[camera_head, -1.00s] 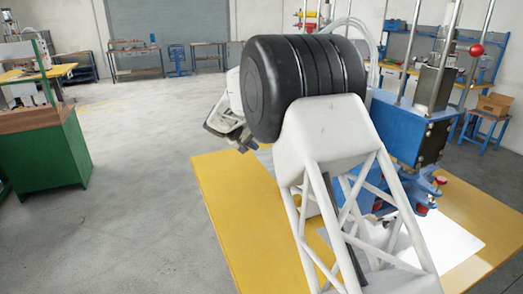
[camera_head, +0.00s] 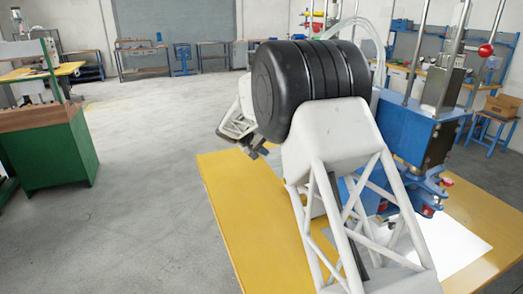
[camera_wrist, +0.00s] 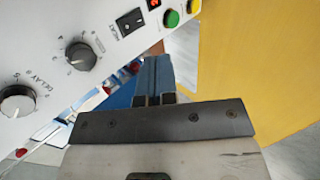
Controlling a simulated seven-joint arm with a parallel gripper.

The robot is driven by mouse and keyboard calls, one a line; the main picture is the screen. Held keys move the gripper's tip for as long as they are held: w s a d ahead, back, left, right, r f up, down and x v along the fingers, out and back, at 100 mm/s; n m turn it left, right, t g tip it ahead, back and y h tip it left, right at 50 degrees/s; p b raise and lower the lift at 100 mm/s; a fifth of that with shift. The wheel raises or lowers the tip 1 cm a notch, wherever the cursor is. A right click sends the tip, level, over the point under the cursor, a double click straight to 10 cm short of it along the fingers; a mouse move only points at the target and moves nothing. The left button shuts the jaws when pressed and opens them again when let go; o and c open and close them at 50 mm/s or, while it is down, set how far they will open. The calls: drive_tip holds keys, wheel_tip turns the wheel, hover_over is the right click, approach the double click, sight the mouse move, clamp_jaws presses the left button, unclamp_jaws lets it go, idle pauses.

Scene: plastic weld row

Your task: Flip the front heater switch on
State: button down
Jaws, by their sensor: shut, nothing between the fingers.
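In the wrist view, a white control panel (camera_wrist: 50,50) crosses the upper left, tilted. A black rocker switch (camera_wrist: 130,21) on it has a HEAT label beside it. I cannot tell its on or off position. My gripper (camera_wrist: 155,62) is shut and empty, its fingertips below and to the right of this switch in the picture, with no clear contact. In the head view my gripper (camera_head: 256,152) is left of the blue machine (camera_head: 405,125), over the yellow table's far left edge. My arm hides the panel there.
Two round knobs (camera_wrist: 81,56) sit left of the switch. A green button (camera_wrist: 171,18) and a red-lit element (camera_wrist: 154,4) sit right of it. The yellow table (camera_head: 235,210) is bare at left. A white sheet (camera_head: 455,245) lies at right.

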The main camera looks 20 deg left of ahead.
drive_tip(key=w+d+r+x, duration=0.1)
drive_tip(key=x, duration=0.9)
drive_tip(key=shift+r, duration=0.3)
drive_tip(key=shift+w+d, duration=0.15)
drive_tip(key=shift+d, duration=0.05)
drive_tip(key=shift+f, duration=0.1)
drive_tip(key=shift+w+r, duration=0.1)
drive_tip(key=shift+r, duration=0.75)
